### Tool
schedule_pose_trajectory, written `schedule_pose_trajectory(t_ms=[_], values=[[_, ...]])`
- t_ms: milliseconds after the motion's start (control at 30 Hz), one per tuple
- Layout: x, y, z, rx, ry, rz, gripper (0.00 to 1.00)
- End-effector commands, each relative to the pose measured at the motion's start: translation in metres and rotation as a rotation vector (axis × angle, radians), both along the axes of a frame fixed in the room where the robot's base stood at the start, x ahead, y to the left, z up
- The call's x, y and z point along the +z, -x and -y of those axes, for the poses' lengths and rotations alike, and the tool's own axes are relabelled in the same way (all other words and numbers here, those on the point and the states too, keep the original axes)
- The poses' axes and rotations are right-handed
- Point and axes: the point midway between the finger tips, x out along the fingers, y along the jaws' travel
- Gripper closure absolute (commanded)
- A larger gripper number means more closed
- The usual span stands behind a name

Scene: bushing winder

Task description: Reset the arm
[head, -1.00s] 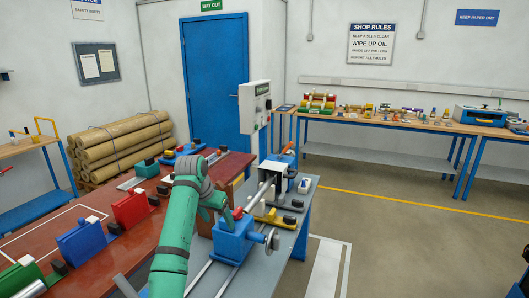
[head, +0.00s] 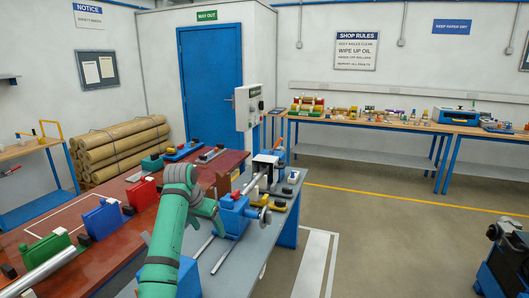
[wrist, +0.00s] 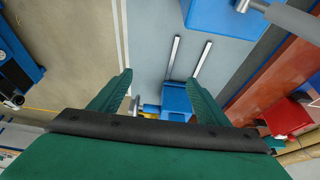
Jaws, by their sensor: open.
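My green arm rises from the bottom of the head view, and my gripper (head: 217,214) is beside the blue block (head: 233,222) of the bushing winder. In the wrist view my gripper (wrist: 160,78) has its two green fingers spread wide, with nothing held between them. Beyond and between the fingers are a blue block (wrist: 176,98) and two metal rails (wrist: 203,58) on a grey bench top. The winder has a thin metal shaft (head: 254,184) running to a black and white support (head: 267,168). The fingertips are partly hidden in the head view.
A red-brown bench (head: 75,244) with blue, red and green holders lies to the left. A grey control box (head: 248,106) stands behind the winder. A long table (head: 369,131) with small parts runs along the back wall. A dark blue machine (head: 503,262) is at the right edge. The floor between is clear.

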Motion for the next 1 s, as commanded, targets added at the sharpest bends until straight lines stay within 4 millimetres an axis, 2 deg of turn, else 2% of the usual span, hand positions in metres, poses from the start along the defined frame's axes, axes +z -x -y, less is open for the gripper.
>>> schedule_pose_trajectory(t_ms=[67, 267, 567, 767, 1000], values=[[-0.004, 0.000, 0.002, -0.002, 0.002, 0.000, 0.30], [-0.032, -0.005, 0.020, -0.006, 0.024, 0.025, 0.30], [-0.086, -0.010, 0.055, -0.008, 0.072, 0.076, 0.30], [-0.144, -0.007, 0.094, -0.002, 0.126, 0.129, 0.30], [-0.226, 0.014, 0.153, 0.034, 0.213, 0.220, 0.30]])
